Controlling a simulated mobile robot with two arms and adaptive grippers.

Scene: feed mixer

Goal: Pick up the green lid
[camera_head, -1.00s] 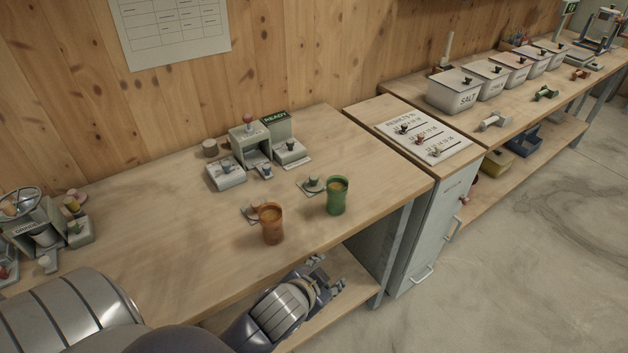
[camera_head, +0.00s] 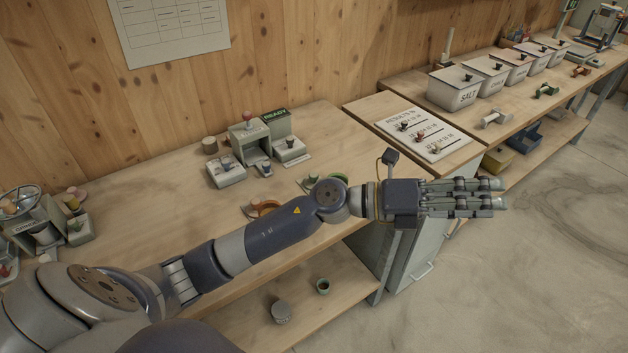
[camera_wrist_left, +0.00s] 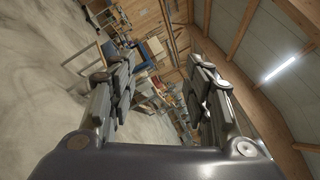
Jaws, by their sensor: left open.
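The green lid (camera_head: 303,182) lies on the workbench near its front edge. It is a small flat piece with a knob, and my left forearm partly hides it. Beside it, the rim of the green cup (camera_head: 340,177) shows above my arm. My left gripper (camera_head: 503,193) is stretched out to the right, past the bench, well away from the lid. Its fingers are apart with nothing between them, as the left wrist view (camera_wrist_left: 160,62) also shows. That view is tilted and shows no lid. My right gripper is not in view.
The orange cup (camera_head: 268,206) is mostly hidden behind my left arm. A grey device with a READY sign (camera_head: 275,116) stands behind the lid. A results board (camera_head: 422,134) lies on the cabinet at right.

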